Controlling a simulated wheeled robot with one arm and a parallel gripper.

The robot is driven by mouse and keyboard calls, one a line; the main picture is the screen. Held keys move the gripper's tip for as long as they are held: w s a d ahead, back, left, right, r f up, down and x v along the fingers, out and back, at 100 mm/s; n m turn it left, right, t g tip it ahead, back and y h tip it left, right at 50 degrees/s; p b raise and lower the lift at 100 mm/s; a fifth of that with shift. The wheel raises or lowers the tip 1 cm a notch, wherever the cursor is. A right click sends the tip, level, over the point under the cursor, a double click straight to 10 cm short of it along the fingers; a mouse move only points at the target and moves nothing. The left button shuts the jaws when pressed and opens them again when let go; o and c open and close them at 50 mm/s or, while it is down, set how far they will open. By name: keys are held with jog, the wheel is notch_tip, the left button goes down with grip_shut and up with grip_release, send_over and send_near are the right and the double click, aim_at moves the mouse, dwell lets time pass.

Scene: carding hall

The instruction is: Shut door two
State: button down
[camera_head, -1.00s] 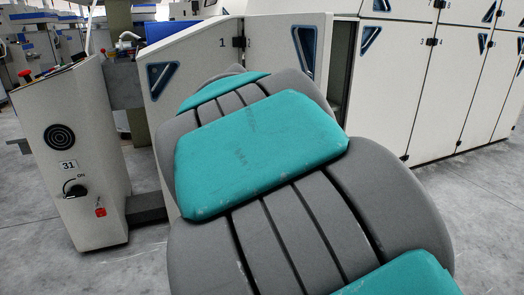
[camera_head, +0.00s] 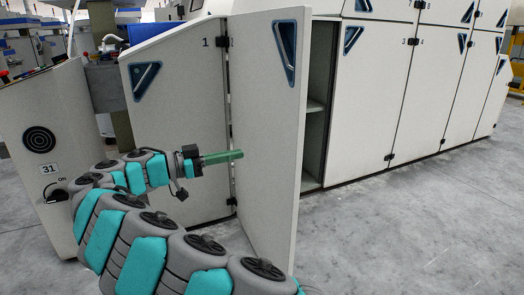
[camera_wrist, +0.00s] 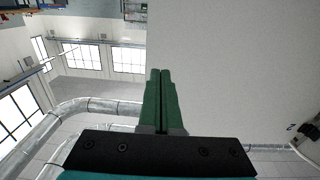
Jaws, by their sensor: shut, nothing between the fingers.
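Door two (camera_head: 268,120) is a pale panel with a dark blue triangular handle (camera_head: 286,50) near its top. It stands open, swung out from its hinge side on the left, beside door one (camera_head: 180,110), which looks closed. My gripper (camera_head: 240,154) has green fingers, shut and empty, pointing right across the lower hinge-side part of door two. I cannot tell whether they touch it.
An open compartment with shelves (camera_head: 317,105) shows right of door two's free edge. More closed cabinet doors (camera_head: 370,100) run to the right. A control post marked 31 (camera_head: 40,150) stands at the left. The grey floor (camera_head: 400,230) at right is clear.

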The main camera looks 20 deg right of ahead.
aim_at(291, 144)
jog(key=d+p, duration=0.1)
jog(key=d, duration=1.2)
jog(key=shift+d, duration=0.3)
